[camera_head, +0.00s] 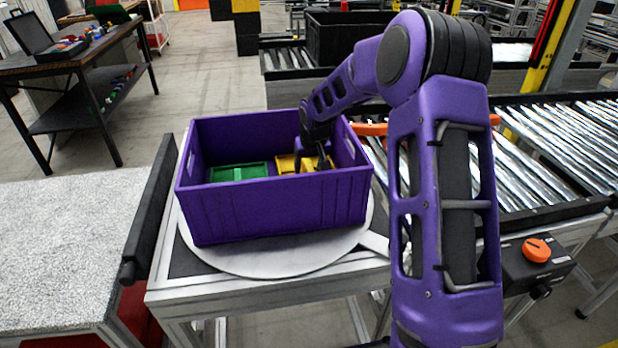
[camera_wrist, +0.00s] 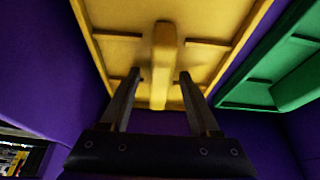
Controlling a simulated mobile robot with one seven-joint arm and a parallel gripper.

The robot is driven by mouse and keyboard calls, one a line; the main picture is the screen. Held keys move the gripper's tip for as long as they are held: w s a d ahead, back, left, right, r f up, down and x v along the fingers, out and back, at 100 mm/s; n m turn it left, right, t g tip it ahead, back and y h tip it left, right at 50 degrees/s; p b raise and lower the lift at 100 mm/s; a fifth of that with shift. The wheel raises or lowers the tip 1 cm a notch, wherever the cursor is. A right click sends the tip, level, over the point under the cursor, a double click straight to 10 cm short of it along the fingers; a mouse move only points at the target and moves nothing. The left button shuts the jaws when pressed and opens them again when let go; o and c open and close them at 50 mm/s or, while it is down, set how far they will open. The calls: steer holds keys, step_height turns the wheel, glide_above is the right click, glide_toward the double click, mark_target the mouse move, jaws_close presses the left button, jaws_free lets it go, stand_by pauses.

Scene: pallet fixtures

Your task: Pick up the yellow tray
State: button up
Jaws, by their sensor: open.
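The yellow tray (camera_head: 288,164) lies inside a purple crate (camera_head: 290,206), on its right side. In the wrist view the yellow tray (camera_wrist: 206,32) fills the top middle, with a raised yellow bar at its centre. My gripper (camera_head: 311,168) reaches down into the crate over the tray. In the wrist view my gripper (camera_wrist: 156,76) is open, with one finger on each side of the bar's near end. I cannot tell whether the fingers touch it. My wrist hides part of the tray in the head view.
A green tray (camera_head: 238,172) lies left of the yellow one in the crate; it also shows in the wrist view (camera_wrist: 290,70). The crate walls stand close around my gripper. The crate rests on a round plate (camera_head: 290,262). A roller conveyor (camera_head: 545,150) is at right.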

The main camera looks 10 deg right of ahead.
steer(key=shift+f, duration=0.25)
stand_by(0.4)
jaws_close()
